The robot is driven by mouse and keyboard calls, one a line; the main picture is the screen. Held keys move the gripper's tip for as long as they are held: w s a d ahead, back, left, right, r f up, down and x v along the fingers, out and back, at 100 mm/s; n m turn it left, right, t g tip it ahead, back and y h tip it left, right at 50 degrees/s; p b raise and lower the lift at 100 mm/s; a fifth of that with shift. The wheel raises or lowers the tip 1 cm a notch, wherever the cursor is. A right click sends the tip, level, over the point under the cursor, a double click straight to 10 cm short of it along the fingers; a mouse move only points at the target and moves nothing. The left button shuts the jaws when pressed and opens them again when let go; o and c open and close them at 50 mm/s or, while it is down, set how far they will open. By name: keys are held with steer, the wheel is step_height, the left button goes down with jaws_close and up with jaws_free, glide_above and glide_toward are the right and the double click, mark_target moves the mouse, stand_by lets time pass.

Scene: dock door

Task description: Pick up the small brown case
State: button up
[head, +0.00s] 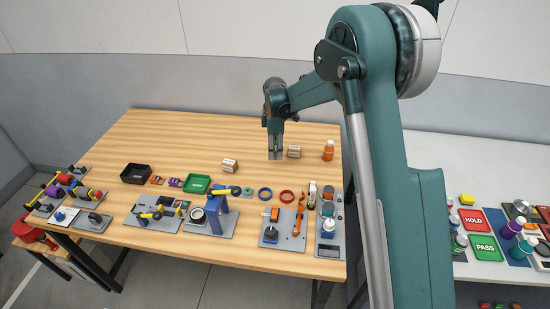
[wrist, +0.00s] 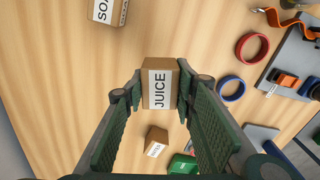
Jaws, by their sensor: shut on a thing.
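A small brown box with a white label reading JUICE (wrist: 148,88) is between the fingertips of my gripper (wrist: 158,95) in the wrist view. The fingers touch it on both sides, and the gripper is shut on it. In the head view my gripper (head: 276,154) points down over the back right of the wooden table, and its fingers mostly hide the held box. I cannot tell whether the box is clear of the tabletop.
A brown box with a partly cut-off label (wrist: 108,8) lies to the right of my gripper in the head view (head: 294,152). Another brown box (head: 230,165) lies to its left. An orange bottle (head: 328,150), rings, trays and tool boards stand around. The table's back left is bare.

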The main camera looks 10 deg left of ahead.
steer(key=shift+r, duration=1.55)
steer(key=shift+d, duration=0.1)
steer(key=d+r+m+p, duration=0.1)
steer(key=d+m, duration=0.1)
steer(key=d, duration=4.8)
steer(key=shift+r+m, duration=0.15)
steer(key=shift+m, duration=0.15)
steer(key=shift+w, duration=0.1)
steer(key=shift+f, duration=3.15)
steer(key=shift+f, duration=1.85)
